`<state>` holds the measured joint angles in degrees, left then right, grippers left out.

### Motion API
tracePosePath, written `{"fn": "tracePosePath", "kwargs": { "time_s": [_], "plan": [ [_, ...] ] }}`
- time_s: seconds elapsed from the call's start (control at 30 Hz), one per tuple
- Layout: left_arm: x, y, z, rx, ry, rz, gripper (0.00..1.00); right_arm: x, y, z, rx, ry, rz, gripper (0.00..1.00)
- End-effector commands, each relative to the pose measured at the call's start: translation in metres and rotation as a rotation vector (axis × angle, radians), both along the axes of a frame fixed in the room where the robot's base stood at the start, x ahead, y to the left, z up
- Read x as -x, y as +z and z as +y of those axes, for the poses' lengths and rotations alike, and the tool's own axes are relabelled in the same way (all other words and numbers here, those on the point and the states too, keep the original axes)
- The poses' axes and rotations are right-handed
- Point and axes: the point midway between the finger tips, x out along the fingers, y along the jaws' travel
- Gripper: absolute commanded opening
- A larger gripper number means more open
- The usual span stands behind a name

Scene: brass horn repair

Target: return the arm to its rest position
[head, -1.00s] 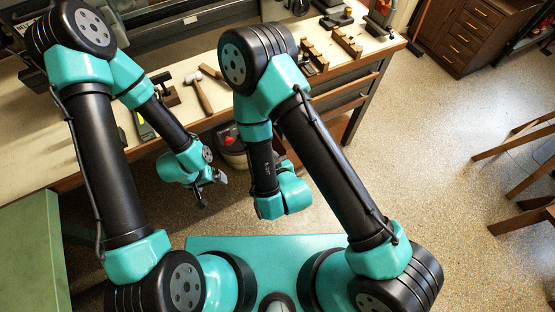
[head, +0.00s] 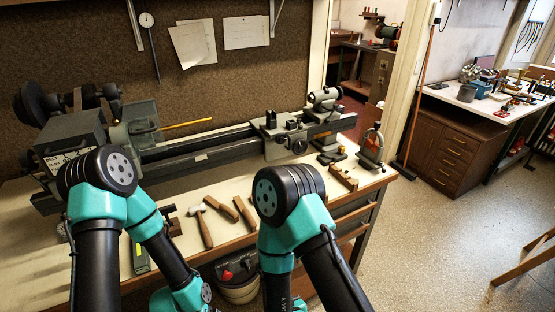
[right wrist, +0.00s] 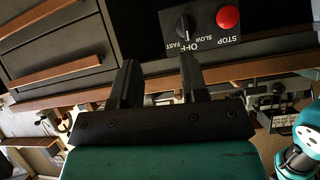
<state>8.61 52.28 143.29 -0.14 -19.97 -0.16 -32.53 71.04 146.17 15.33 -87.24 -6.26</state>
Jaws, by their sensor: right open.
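My right gripper (right wrist: 157,72) shows in the right wrist view with its two dark fingers apart and nothing between them. In that view a black control panel (right wrist: 205,30) with a red stop button (right wrist: 228,17) lies beyond the fingertips, with no clear contact. In the head view my right arm (head: 297,222) is bent at the elbow, and its forearm runs down out of the picture. My left arm (head: 165,255) is also bent and reaches down past the bench front. Both grippers are outside the head view.
The bench (head: 30,275) carries a lathe (head: 215,148), a hammer (head: 202,228), wooden blocks (head: 343,178) and a small press-like tool (head: 371,148). Open floor (head: 430,240) lies to the right, before a drawer cabinet (head: 452,150).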

Motion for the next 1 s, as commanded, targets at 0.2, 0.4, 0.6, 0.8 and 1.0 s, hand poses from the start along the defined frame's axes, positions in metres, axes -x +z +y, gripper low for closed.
{"fn": "tracePosePath", "kwargs": {
  "time_s": [0.2,0.4,0.6,0.8,1.0],
  "plan": [
    [0.000,0.000,0.000,0.000,0.000,0.000,0.98,-0.010,-0.029,-0.055,-0.017,-0.107,0.263,0.40],
    [0.000,0.000,0.000,0.000,0.000,0.000,0.98,-0.006,-0.049,-0.105,-0.044,-0.183,0.497,0.40],
    [0.000,0.000,0.000,0.000,0.000,0.000,0.98,0.011,-0.061,-0.158,-0.078,-0.249,0.724,0.40],
    [0.000,0.000,0.000,0.000,0.000,0.000,0.98,0.035,-0.065,-0.204,-0.110,-0.296,0.919,0.40],
    [0.000,0.000,0.000,0.000,0.000,0.000,0.98,0.048,-0.065,-0.221,-0.123,-0.309,0.999,0.40]
  ]
}}
